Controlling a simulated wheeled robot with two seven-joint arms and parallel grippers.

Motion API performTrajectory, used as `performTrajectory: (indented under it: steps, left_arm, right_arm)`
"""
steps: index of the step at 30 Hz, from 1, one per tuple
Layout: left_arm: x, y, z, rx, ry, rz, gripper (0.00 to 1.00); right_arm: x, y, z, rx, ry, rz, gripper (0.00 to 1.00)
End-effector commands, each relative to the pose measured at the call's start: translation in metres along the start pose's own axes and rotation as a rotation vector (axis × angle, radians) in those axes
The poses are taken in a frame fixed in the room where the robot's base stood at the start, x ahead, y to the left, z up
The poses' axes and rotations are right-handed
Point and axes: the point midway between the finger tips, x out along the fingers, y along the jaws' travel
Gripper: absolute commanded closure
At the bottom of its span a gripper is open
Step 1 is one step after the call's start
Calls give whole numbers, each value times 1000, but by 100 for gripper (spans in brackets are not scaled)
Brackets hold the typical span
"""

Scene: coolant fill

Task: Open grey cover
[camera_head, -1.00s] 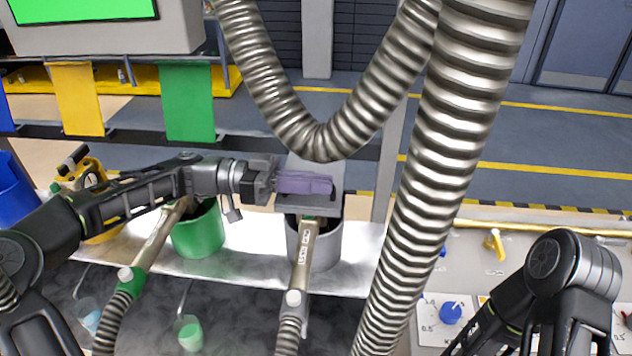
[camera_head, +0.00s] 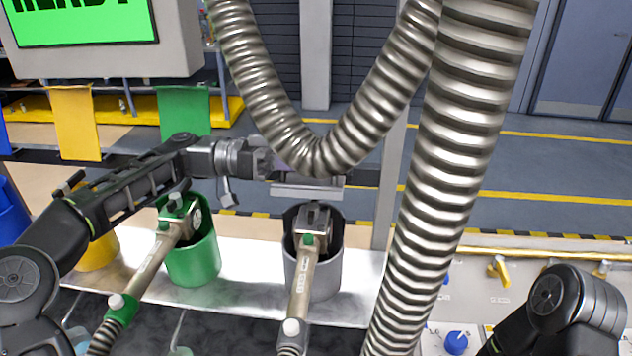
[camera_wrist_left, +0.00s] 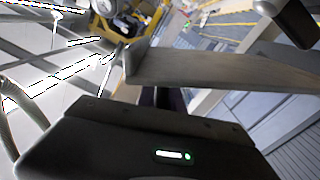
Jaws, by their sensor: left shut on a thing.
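The grey cover (camera_head: 308,190) is a flat plate above and behind the grey bucket (camera_head: 327,272), seen nearly edge-on in the head view. A broad grey plate (camera_wrist_left: 215,70) that looks like this cover crosses the left wrist view. My left gripper (camera_head: 284,170) is shut on the cover at its left part; the hanging hose hides much of its fingers. The bucket's mouth is uncovered and a nozzle with a grey handle (camera_head: 314,217) rests in it. My right arm is at the lower right, its gripper out of view.
Thick ribbed metal hoses (camera_head: 432,200) hang in front of the cover and to its right. A green bucket (camera_head: 193,262) with its own nozzle (camera_head: 160,245) stands left, below my left forearm. A panel with a blue knob (camera_head: 455,341) is at right.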

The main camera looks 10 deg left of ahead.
Motion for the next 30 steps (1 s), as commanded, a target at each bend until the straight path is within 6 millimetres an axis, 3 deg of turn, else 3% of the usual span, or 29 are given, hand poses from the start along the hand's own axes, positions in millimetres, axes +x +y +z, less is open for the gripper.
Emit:
performTrajectory:
  steps: [6, 21, 22, 30]
  left_arm:
    - [0, -7, -16, -99, 0, -2, 100]
    - [0, -11, -18, -135, 0, -1, 100]
    - [0, -11, -18, -135, 0, -1, 88]
    - [0, -10, -18, -134, 0, -1, 67]
  right_arm:
    - [-10, -3, 2, 2, -3, 4, 64]
    - [-11, -3, 2, 3, -4, 5, 64]
    - [-11, -3, 2, 3, -4, 5, 64]
    - [-11, -3, 2, 3, -4, 5, 64]
